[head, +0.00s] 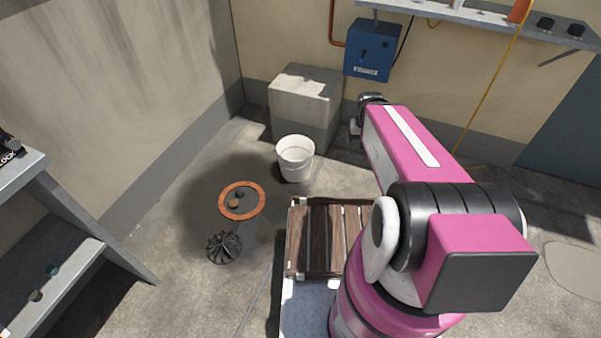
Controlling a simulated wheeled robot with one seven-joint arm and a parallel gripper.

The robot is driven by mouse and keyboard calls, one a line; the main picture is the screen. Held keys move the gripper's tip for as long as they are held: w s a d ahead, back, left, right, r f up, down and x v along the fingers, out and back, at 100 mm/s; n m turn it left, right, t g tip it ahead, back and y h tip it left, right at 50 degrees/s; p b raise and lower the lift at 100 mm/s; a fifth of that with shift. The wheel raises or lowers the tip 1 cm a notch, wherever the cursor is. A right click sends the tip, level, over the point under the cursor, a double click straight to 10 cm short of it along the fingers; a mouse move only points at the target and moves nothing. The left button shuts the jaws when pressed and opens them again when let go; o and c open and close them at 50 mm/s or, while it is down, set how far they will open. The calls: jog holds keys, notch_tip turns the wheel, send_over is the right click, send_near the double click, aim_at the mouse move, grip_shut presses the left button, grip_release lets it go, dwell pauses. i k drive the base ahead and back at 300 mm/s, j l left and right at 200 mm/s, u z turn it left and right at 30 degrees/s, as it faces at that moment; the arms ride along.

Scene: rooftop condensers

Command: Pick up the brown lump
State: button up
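My arm reaches away from the camera on the right. My gripper (354,128) is near the back wall, partly hidden behind the pink arm link, well to the right of the brown lump and apart from it. Its fingers are too small and hidden to tell whether they are open.
A white bucket (295,160) stands behind the ring, before a concrete block (305,97). A black finned fan (223,247) lies in front of the ring. A slatted wooden crate (317,240) is to the right. Metal shelving (75,265) with small items stands left.

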aim_at(234, 203)
jog(key=k+l, duration=0.2)
jog(key=k, duration=0.2)
jog(key=u, duration=1.4)
jog(key=l+u, duration=0.1)
jog(key=l, duration=0.5)
jog(key=l+u, duration=0.1)
jog(key=l, duration=0.55)
jog(key=k+l+u, duration=0.1)
jog(key=l, duration=0.5)
jog(key=k+l+u, duration=0.1)
jog(key=l, duration=0.5)
